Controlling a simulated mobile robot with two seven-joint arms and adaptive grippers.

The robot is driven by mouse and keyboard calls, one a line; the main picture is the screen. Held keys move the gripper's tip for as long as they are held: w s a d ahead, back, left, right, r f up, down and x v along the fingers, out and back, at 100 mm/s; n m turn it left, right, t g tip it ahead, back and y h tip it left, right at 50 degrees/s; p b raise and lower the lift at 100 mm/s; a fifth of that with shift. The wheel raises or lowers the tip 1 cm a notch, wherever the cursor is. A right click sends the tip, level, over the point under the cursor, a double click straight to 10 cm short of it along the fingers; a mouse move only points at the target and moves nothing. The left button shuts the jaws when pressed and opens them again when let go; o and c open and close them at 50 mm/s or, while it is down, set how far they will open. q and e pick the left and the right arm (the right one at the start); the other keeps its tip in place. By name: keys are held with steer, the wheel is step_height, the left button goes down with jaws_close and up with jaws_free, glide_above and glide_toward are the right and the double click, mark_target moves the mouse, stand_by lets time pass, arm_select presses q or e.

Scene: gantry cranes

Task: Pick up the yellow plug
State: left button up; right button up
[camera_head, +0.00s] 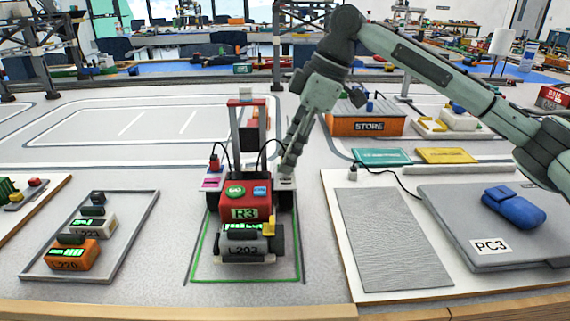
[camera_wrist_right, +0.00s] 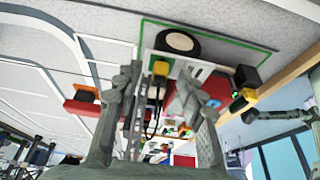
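My right gripper (camera_head: 286,168) reaches down at the right side of the red R3 vehicle (camera_head: 246,198). In the right wrist view its two fingers (camera_wrist_right: 158,82) stand apart. The yellow plug (camera_wrist_right: 160,68), with a black cable, shows between them; I cannot tell whether either finger touches it. In the head view the gripper hides the plug. What looks like my left gripper (camera_wrist_right: 250,116) shows small beyond the table edge in the wrist view, its fingers unclear.
A red plug (camera_head: 214,162) stands at the vehicle's left side. The grey L203 unit (camera_head: 240,246), with a yellow corner block (camera_head: 268,226), is at its front. A tray (camera_head: 130,240) lies left; the grey PC3 case (camera_head: 475,250) lies right. An orange STORE box (camera_head: 368,126) stands behind.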

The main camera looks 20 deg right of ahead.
steer(key=shift+f, duration=0.1)
steer(key=shift+c, duration=0.2)
jaws_close()
